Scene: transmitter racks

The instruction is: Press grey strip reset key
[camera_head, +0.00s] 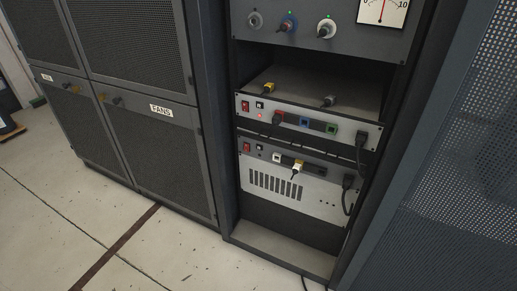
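A thin grey strip panel (345,133) sits in the open rack at the centre. At its left end are a red rocker switch (246,106), a small square key (260,105) with a dark surround, and a lit red light (261,116) below the key. A taller grey unit (318,191) sits beneath it, with its own red switch (247,147) and small square key (260,147). I cannot read any label that marks a reset key. Neither of my grippers is in view.
Plugs and cables, including a black plug (361,140) at the right end, stick out from the panels. Knobs (288,23) and a dial meter (383,10) are above. A mesh door (450,180) stands at right, FANS cabinets (155,140) at left. Floor (70,230) is clear in front.

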